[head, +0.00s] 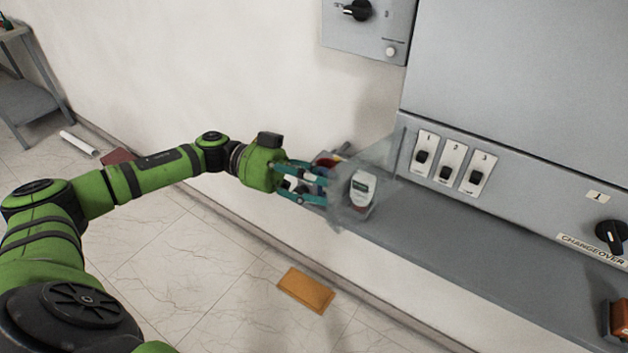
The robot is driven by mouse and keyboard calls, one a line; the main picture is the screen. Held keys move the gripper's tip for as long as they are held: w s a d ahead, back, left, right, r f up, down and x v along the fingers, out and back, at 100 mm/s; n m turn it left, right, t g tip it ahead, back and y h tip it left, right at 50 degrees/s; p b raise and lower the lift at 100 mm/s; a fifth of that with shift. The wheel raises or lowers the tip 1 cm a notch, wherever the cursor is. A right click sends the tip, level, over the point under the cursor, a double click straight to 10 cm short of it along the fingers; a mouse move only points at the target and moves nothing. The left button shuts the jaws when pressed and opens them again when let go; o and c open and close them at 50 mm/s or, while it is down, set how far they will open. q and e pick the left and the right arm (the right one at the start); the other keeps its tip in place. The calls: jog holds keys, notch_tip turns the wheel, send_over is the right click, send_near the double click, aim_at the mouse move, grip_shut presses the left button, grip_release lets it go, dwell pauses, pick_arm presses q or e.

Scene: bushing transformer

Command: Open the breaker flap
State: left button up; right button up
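The breaker flap (378,153) is a clear, see-through panel at the left end of the grey cabinet. It stands swung out to the left, away from the breakers. The three numbered breakers (448,162) show uncovered, each with a black switch on a white plate. My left gripper (326,187), with teal fingers, is at the outer left side of the flap. Its fingertips are partly lost against the flap and objects behind, so I cannot tell whether they touch it or how far they are closed. My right gripper is out of view.
A grey ledge (455,245) runs below the breakers. A white handheld device (362,188) shows by the flap. A changeover knob (610,236) is at the right, and a switch box (368,28) hangs above. An orange-brown pad (306,289) lies on the floor.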

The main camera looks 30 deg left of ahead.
pick_arm(q)
jog(key=s+a, duration=0.1)
jog(key=a, duration=1.1)
jog(key=shift+s, duration=0.2)
